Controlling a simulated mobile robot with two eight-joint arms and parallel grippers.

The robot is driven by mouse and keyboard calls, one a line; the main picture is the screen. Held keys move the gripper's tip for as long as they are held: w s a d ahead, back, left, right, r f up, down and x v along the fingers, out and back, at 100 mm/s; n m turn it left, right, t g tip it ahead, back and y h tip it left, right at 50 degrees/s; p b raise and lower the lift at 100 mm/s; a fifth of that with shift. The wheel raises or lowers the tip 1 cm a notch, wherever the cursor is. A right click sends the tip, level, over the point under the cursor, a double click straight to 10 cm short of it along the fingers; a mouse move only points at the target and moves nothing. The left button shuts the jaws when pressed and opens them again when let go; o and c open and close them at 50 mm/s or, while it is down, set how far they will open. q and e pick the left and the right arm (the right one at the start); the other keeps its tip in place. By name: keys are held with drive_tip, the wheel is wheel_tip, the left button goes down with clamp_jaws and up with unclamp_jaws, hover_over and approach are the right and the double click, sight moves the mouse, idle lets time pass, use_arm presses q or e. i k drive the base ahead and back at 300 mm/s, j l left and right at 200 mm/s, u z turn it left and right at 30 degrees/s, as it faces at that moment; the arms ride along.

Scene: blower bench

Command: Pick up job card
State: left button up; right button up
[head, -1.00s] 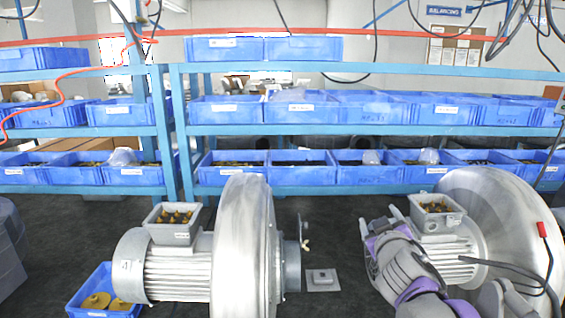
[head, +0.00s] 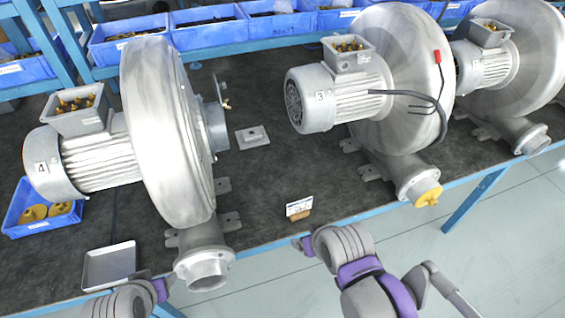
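The job card (head: 299,206) is a small white printed card. It stands upright in a small brown holder (head: 299,217) near the front edge of the bench, between the two nearer blowers. My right gripper (head: 304,244) is just in front of the bench edge, a little below the card and apart from it. Its fingers are too small and turned away to show whether they are open. My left gripper (head: 152,283) is at the bottom left, beside the grey metal tray; its opening cannot be made out.
Blower 4 (head: 165,130) stands left of the card and blower 3 (head: 405,80) right of it, its outlet capped in yellow (head: 428,195). An empty metal tray (head: 109,266) lies at the front left. A small grey plate (head: 252,137) lies behind the card. Dark bench surface around the card is clear.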

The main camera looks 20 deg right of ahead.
sight(295, 211)
drive_tip(key=i+l, duration=0.15)
drive_tip(key=l, duration=0.25)
drive_tip(key=i+l, duration=0.15)
drive_tip(key=l, duration=0.3)
drive_tip(key=i+l, duration=0.15)
drive_tip(key=l, duration=0.25)
drive_tip(key=i+l+u, duration=0.1)
drive_tip(key=l, duration=0.3)
